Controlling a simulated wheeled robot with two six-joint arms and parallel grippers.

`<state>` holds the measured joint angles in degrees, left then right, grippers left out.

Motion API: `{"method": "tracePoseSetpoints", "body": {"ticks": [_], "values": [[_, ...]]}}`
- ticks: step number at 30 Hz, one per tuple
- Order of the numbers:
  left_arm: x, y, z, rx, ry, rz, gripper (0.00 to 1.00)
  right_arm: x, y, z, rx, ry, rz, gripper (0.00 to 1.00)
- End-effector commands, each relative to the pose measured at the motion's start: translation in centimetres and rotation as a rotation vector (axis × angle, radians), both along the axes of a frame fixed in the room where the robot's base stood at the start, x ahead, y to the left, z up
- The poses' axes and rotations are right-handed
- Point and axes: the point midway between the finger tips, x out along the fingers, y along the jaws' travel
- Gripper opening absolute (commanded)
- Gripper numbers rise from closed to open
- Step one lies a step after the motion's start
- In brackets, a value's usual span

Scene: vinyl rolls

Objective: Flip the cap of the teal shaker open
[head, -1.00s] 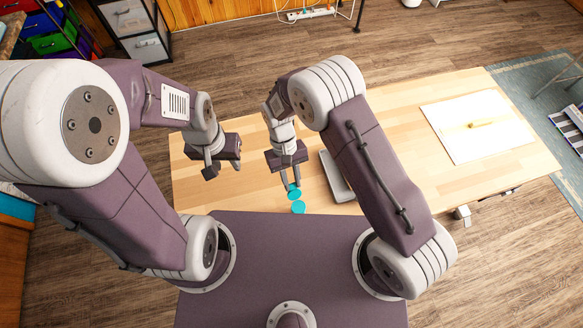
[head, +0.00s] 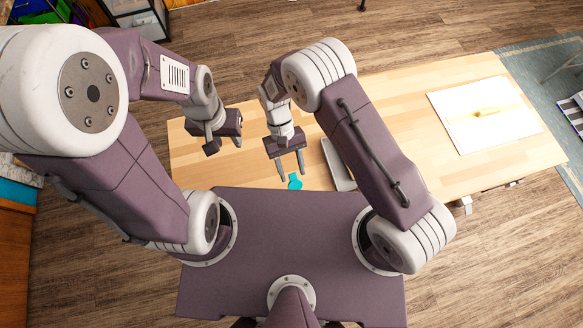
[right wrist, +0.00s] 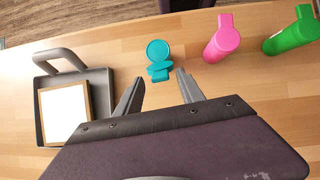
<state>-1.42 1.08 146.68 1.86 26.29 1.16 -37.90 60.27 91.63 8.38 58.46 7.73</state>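The teal shaker (right wrist: 159,70) stands near the table's robot-side edge, seen from above in the right wrist view. A round teal disc (right wrist: 158,50) shows beside a smaller teal part; they look like cap and body spread apart, but I cannot tell which is which. In the head view the shaker (head: 295,182) is partly cut off by my base. My right gripper (head: 290,174) is open and empty, its fingertips beside the shaker; the fingers also show in the right wrist view (right wrist: 160,77). My left gripper (head: 224,146) is open and empty over the table's left part.
A pink shaker (right wrist: 222,38) and a green shaker (right wrist: 293,37) stand to the right in the right wrist view. A grey handled tray (right wrist: 97,80) with a framed white panel is at left.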

Motion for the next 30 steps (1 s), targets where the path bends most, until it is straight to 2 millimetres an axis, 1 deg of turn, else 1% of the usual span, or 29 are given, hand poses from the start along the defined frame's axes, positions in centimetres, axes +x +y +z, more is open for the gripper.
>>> {"method": "tracePoseSetpoints", "body": {"ticks": [5,8,11,15,18,21,24,30], "values": [[0.0,0.0,0.0,0.000,0.000,0.000,0.36,0.0,0.0,0.1,0.000,0.000,0.000,0.45],[0.0,0.0,-0.3,0.000,0.000,0.000,0.36,0.4,0.2,0.5,0.002,-0.002,-0.001,0.45],[0.0,0.0,-1.0,0.000,0.000,0.000,0.36,1.3,0.6,1.9,0.004,-0.005,0.000,0.45],[0.0,0.0,-1.7,0.000,0.000,0.000,0.36,2.9,1.3,4.7,0.004,-0.006,0.000,0.45],[0.0,0.0,-2.0,0.000,0.000,0.000,0.36,3.7,1.6,6.3,0.002,-0.002,-0.001,0.45],[0.0,0.0,-2.1,0.000,0.000,0.000,0.36,4.2,1.9,7.3,0.002,-0.001,-0.001,0.45],[0.0,0.0,-2.1,0.000,0.000,0.000,0.36,4.4,1.9,7.8,0.001,0.000,-0.001,0.45],[0.0,0.0,-2.1,0.000,0.000,0.000,0.36,4.3,1.9,7.8,0.000,0.001,0.000,0.45]]}}
